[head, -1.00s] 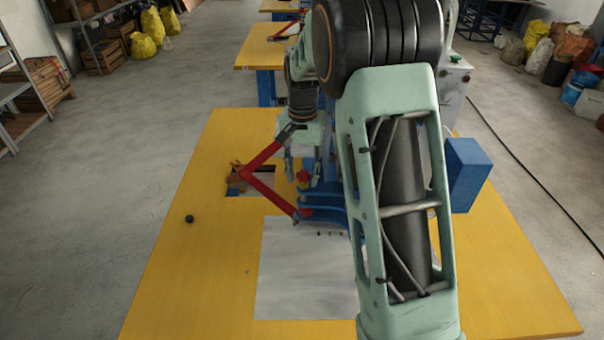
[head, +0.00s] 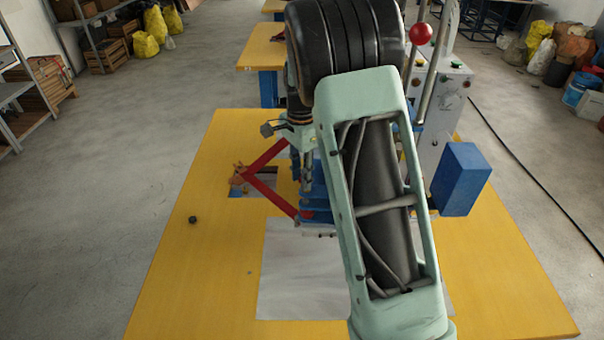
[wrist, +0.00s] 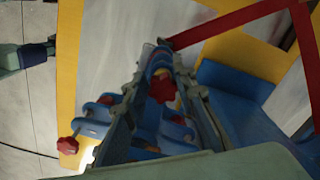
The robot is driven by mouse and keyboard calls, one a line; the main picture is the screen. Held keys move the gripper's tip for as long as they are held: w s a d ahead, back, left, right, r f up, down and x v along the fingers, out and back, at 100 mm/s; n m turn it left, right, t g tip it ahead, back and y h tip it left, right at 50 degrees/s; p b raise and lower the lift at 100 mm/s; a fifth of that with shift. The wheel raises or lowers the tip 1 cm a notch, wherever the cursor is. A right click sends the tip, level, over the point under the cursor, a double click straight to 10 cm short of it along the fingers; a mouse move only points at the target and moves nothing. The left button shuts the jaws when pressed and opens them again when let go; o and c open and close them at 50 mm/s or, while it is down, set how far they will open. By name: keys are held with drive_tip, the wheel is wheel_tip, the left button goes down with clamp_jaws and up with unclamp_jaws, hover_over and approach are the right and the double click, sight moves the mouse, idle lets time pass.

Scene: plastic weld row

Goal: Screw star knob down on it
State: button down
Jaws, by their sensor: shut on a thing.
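My gripper (wrist: 160,58) points down over the blue clamp fixture (wrist: 185,135), with its two fingers close together. A red star knob (wrist: 162,88) shows between the fingers in the wrist view, and they appear shut on it. The fingers hide part of it, so I cannot tell how far down it sits. Another red star knob (wrist: 68,145) is at the lower left, apart from the fingers. In the head view my gripper (head: 307,182) is partly hidden by my arm, over the blue fixture (head: 316,210).
A red V-shaped bar (head: 262,178) stands left of the fixture. A small dark knob (head: 193,219) lies on the yellow table (head: 175,270), whose left side is mostly clear. A blue box (head: 460,178) and a red-ball lever (head: 421,34) stand at the right.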

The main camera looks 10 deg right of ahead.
drive_tip(key=m, duration=0.5)
drive_tip(key=shift+w+d, duration=0.3)
drive_tip(key=shift+w, duration=0.1)
drive_tip(key=c, duration=1.5)
unclamp_jaws()
drive_tip(key=shift+d, duration=0.15)
drive_tip(key=shift+c, duration=0.2)
drive_tip(key=shift+o, duration=0.2)
drive_tip(key=shift+o, duration=0.5)
drive_tip(key=shift+a, duration=0.25)
drive_tip(key=o, duration=0.3)
drive_tip(key=shift+r, duration=3.5)
